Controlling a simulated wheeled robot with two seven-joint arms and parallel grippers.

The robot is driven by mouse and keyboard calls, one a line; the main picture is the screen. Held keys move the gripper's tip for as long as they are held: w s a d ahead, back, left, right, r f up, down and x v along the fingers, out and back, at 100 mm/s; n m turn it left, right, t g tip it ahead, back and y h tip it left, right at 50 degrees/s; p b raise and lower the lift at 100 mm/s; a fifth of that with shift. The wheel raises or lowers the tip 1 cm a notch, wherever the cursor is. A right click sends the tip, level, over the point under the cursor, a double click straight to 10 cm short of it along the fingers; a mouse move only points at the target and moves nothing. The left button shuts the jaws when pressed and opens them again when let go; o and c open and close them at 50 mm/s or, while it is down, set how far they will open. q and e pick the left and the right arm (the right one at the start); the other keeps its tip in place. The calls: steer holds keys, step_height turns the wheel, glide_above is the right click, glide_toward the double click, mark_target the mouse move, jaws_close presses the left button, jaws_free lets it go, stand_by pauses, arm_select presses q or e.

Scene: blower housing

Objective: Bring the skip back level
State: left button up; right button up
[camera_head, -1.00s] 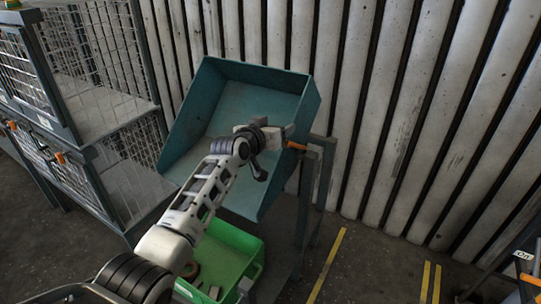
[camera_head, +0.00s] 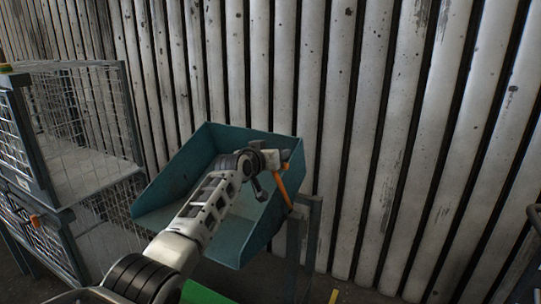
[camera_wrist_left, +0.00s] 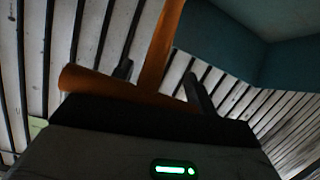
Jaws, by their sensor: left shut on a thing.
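The teal skip (camera_head: 170,185) is an open sheet-metal bin on a grey stand (camera_head: 300,235). It is tilted, with its open mouth facing down and toward me. An orange handle (camera_head: 281,184) slopes along its right side. My left arm reaches across the skip's mouth, and its gripper (camera_head: 284,157) is at the upper part of this handle. In the left wrist view the orange handle (camera_wrist_left: 162,45) runs between the dark fingers of the shut left gripper (camera_wrist_left: 160,80), with the teal skip (camera_wrist_left: 215,45) behind. My right gripper is out of view.
A green bin (camera_head: 203,292) is partly visible below the skip. A wire-mesh cage (camera_head: 85,110) stands close on the left. A ribbed white wall (camera_head: 400,130) runs behind the stand. A dark curved part (camera_head: 534,216) shows at the right edge.

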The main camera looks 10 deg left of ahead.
arm_select(q)
steer(key=shift+s+d+f+g, duration=0.15)
steer(key=shift+s+d+f, duration=0.05)
steer(key=shift+d+f, duration=0.4)
steer(key=shift+s+d+f+g, duration=0.15)
steer(key=shift+d+f, duration=0.45)
steer(key=o, duration=1.8)
steer(key=shift+d+m, duration=0.3)
steer(key=shift+w+a+r, duration=0.1)
steer(key=shift+a+r, duration=0.1)
steer(key=shift+a, duration=0.1)
steer(key=shift+s+a+r+p, duration=0.2)
steer(key=shift+s+p, duration=0.15)
steer(key=shift+s, duration=0.2)
steer(key=v, duration=1.4)
steer(key=shift+d+f, duration=0.2)
steer(key=shift+f, duration=0.05)
steer(key=shift+s+f, duration=0.1)
steer(key=shift+s, duration=0.05)
